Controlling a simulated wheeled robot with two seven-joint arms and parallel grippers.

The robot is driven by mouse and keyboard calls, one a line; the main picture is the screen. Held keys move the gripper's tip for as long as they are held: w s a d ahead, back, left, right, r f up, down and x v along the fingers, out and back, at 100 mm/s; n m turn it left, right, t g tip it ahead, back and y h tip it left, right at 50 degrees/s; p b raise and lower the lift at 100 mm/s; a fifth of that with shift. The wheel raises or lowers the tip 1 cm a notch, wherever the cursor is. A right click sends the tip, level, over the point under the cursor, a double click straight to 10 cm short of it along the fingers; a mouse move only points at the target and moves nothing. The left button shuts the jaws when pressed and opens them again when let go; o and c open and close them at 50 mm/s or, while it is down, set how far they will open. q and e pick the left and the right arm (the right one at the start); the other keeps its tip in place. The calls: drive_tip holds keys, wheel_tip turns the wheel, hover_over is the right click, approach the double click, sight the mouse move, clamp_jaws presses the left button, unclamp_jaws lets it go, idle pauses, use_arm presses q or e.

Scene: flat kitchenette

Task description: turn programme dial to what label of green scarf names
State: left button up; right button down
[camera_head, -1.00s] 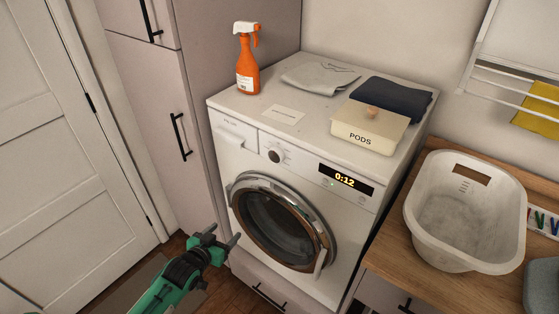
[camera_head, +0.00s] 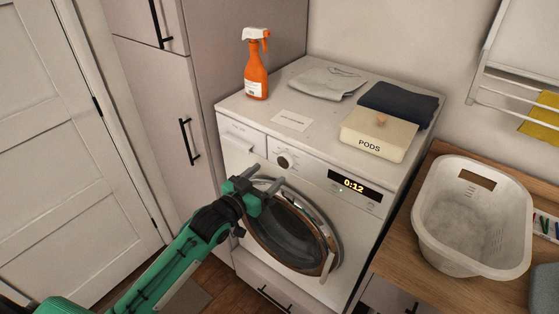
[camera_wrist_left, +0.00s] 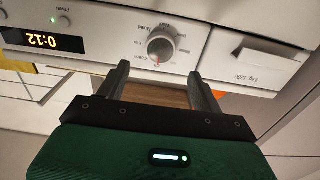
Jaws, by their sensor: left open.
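The programme dial (camera_head: 284,161) is a round knob on the front panel of the white washing machine (camera_head: 232,106). In the left wrist view the dial (camera_wrist_left: 161,46) appears upside down with small printed words around it, too blurred to read surely. A small red mark shows at its lower edge there. My left gripper (camera_head: 267,183) is open and empty, in front of the machine just below the dial. In the wrist view its two fingers (camera_wrist_left: 158,74) point towards the dial, apart from it. No green scarf is visible. My right gripper is out of view.
On the machine stand an orange spray bottle (camera_head: 256,75), grey cloth (camera_head: 325,84), navy cloth (camera_head: 398,103), small card (camera_head: 291,120) and PODS box (camera_head: 378,136). The display (camera_head: 354,186) reads 0:12. A white basket (camera_head: 470,235) stands right; a yellow cloth (camera_head: 540,127) hangs behind.

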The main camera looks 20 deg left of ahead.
sight(283, 161)
use_arm(q)
drive_tip(key=p+x, duration=0.1)
drive_tip(key=x, duration=0.4)
drive_tip(key=shift+w+d+r, duration=0.1)
drive_tip(key=shift+w, duration=0.15)
drive_tip(key=shift+w+d+p, duration=0.15)
drive_tip(key=shift+w+p, duration=0.15)
drive_tip(key=shift+w, duration=0.2)
drive_tip(key=c, duration=1)
